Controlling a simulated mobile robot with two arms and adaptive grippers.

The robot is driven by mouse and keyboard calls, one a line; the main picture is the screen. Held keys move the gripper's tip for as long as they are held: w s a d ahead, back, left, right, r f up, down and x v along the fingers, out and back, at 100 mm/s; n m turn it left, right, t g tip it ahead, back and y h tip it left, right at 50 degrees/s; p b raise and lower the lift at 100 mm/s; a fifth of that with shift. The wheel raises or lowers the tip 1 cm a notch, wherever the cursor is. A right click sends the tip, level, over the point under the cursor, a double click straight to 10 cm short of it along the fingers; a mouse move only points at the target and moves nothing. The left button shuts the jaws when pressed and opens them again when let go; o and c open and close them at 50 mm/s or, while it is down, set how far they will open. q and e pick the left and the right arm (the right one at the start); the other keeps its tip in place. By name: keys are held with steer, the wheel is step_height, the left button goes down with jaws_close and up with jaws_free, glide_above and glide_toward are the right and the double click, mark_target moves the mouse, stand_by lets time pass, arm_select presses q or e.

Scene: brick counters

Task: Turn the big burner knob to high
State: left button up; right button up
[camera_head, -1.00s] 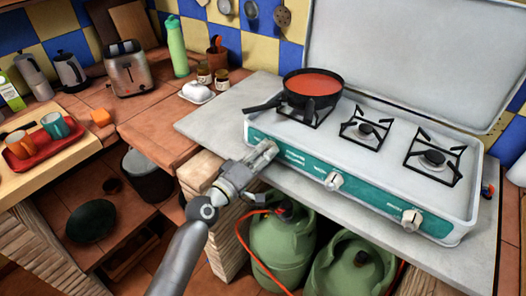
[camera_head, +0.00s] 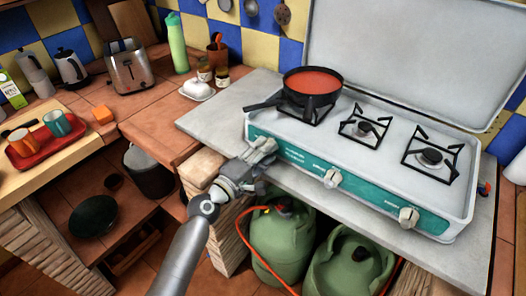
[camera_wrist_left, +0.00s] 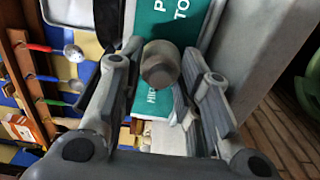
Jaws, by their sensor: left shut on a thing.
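The camping stove (camera_head: 300,158) stands on the counter with a green front panel. My left gripper (camera_head: 262,152) is at the panel's left end and covers the left knob in the head view. In the left wrist view, a grey round knob (camera_wrist_left: 160,63) sits between the two fingers, and I am shut on it. Part of the lettering "HIGH" shows on the green panel (camera_wrist_left: 150,100) below the knob. The middle knob (camera_head: 332,178) and the right knob (camera_head: 408,217) are uncovered. My right gripper is not in view.
A black pan (camera_head: 313,85) of red soup sits on the left burner, its handle sticking out left above my gripper. Green gas bottles (camera_head: 283,238) with an orange hose stand under the counter.

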arm_select(q)
steer(key=o, duration=1)
steer(key=shift+s+a+f, duration=0.1)
steer(key=shift+f, duration=0.05)
steer(key=shift+s+a, duration=0.15)
steer(key=shift+s, duration=0.05)
steer(key=v, duration=0.7)
steer(key=shift+s+a+r, duration=0.1)
steer(key=shift+r, duration=0.15)
